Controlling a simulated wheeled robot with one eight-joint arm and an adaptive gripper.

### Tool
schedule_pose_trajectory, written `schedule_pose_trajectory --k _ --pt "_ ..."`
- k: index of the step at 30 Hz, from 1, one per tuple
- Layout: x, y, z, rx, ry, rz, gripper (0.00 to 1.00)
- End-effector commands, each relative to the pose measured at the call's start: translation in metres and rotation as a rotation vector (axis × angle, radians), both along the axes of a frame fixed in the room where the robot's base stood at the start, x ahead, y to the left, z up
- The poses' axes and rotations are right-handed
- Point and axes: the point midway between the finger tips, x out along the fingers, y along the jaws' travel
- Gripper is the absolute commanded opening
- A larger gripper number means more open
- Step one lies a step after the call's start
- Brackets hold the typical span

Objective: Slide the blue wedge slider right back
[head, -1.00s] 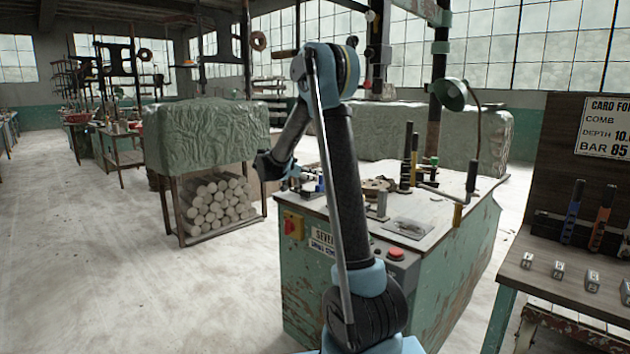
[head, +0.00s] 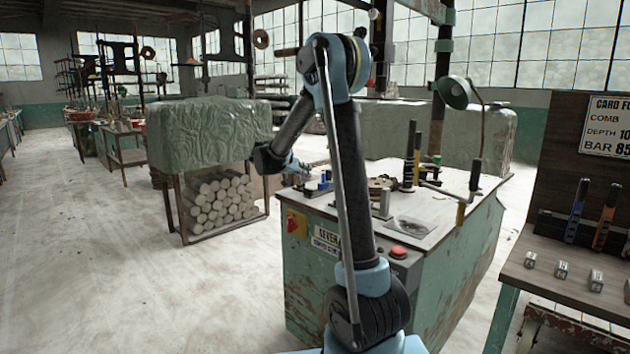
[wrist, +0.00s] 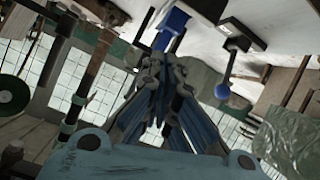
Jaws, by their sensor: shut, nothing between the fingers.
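My gripper (head: 308,169) is shut and empty, held just above the back left corner of the green bench (head: 462,212). It also shows in the wrist view (wrist: 160,62), fingers together and pointing at the bench top. A small blue block (head: 312,188), which looks like the blue wedge slider, sits on that corner below my gripper. In the wrist view, a blue block (wrist: 173,24) shows just beyond the fingertips, partly hidden by them. I cannot tell whether they touch.
The bench also carries a round brown part (head: 380,184), dark upright posts (head: 409,155), a grey plate (head: 411,228) and a red button (head: 398,252). A lamp (head: 455,93) hangs over its back.

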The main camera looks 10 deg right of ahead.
Motion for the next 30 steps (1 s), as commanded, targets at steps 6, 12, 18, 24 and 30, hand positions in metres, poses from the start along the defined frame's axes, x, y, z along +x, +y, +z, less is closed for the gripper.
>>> schedule_pose_trajectory --k 6,12,18,24,30 --pt "-0.007 -0.002 0.003 -0.167 0.289 0.188 0.0" --pt "-0.013 -0.003 0.005 -0.326 0.542 0.377 0.0" --pt "-0.019 -0.003 0.008 -0.493 0.78 0.574 0.0" --pt "-0.026 -0.003 0.011 -0.669 1.0 0.782 0.0" --pt "-0.033 -0.002 0.013 -0.859 1.201 0.996 0.0"
